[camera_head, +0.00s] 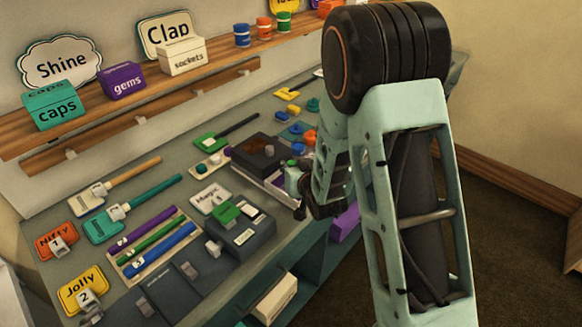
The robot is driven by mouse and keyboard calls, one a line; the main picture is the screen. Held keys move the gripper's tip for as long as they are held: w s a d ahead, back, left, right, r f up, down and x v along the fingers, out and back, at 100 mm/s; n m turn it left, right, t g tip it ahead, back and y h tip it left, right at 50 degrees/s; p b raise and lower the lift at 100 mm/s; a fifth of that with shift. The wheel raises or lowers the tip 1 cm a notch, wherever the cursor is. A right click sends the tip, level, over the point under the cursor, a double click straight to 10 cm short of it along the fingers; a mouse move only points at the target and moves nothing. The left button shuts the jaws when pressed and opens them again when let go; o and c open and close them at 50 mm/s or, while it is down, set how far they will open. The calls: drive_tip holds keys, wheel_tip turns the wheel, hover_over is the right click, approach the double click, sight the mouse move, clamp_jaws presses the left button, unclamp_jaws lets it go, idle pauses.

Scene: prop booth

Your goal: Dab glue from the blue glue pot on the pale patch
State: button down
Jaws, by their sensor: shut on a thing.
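My gripper (312,207) is at the front edge of the workbench, right of the middle of the view, mostly behind my own arm. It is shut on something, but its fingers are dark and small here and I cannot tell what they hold. A blue pot (241,35) stands on the upper shelf, left of an orange pot (263,29) and a green pot (284,21). It is well apart from my gripper. I cannot make out for certain which surface is the pale patch.
The workbench (190,190) holds brushes, coloured rods on a tray (155,258), a dark case (240,232) and number cards. Labelled boxes, including a purple one (123,81), stand on the shelf. A brown-topped dark box (262,152) is near my gripper. Floor at right is open.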

drive_tip(key=shift+d, duration=0.1)
drive_tip(key=shift+s+d+b, duration=0.25)
drive_tip(key=shift+s+b, duration=0.05)
drive_tip(key=shift+b, duration=0.05)
drive_tip(key=shift+w+a, duration=0.1)
drive_tip(key=shift+w+a+b, duration=0.25)
drive_tip(key=shift+a+b, duration=0.1)
drive_tip(key=shift+s+d, duration=0.1)
drive_tip(key=shift+d, duration=0.1)
drive_tip(key=shift+s+d+b, duration=0.2)
drive_tip(key=shift+d+b, duration=0.05)
drive_tip(key=shift+b, duration=0.1)
drive_tip(key=shift+a, duration=0.1)
drive_tip(key=shift+w+a+b, duration=0.3)
drive_tip(key=shift+a+b, duration=0.05)
drive_tip(key=shift+b, duration=0.1)
